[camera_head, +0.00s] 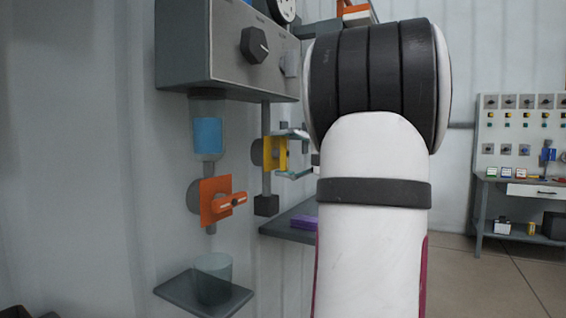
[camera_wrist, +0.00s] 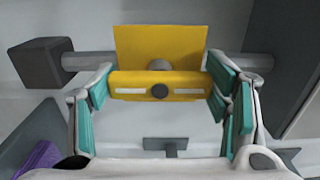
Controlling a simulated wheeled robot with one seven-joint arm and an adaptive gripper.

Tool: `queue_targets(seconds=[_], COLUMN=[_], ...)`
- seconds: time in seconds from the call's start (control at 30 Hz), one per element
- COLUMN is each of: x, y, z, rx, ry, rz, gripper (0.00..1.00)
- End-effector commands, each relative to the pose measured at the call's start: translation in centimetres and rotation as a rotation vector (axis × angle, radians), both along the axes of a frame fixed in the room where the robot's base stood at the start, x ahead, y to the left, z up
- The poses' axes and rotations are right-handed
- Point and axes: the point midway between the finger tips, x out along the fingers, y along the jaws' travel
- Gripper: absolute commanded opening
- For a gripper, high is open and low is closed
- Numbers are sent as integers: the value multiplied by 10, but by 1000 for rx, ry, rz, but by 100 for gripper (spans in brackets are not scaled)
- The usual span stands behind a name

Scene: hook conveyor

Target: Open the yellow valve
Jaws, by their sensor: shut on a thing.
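The yellow valve is a square yellow plate (camera_wrist: 160,42) with a yellow bar handle (camera_wrist: 190,86) marked by white stripes and a dark centre knob. It sits on a grey pipe. In the wrist view the handle lies crosswise in the picture, parallel to the pipe. The teal-padded fingers of my gripper (camera_wrist: 160,88) are at the handle's two ends, shut on it lengthwise. In the head view the yellow valve (camera_head: 275,152) is small, left of my arm, with my gripper (camera_head: 293,153) at its front; my arm hides part of the gripper.
An orange valve (camera_head: 214,200) with a handle is to the left, below a blue-filled tube (camera_head: 208,135). A clear cup (camera_head: 213,278) stands on a grey shelf (camera_head: 180,290). A purple object (camera_head: 303,222) lies on another shelf. A grey control box (camera_head: 235,45) overhangs the valves.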

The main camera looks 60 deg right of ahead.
Motion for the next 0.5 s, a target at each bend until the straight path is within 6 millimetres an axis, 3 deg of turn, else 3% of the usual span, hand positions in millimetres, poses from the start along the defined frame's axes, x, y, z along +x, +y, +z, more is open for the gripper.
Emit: queue_targets(seconds=[0.47, 0.5], x=[1, 1], y=[1, 1], z=[-1, -1], rx=[-14, -14], ry=[2, 2], rz=[3, 3], gripper=[42, 77])
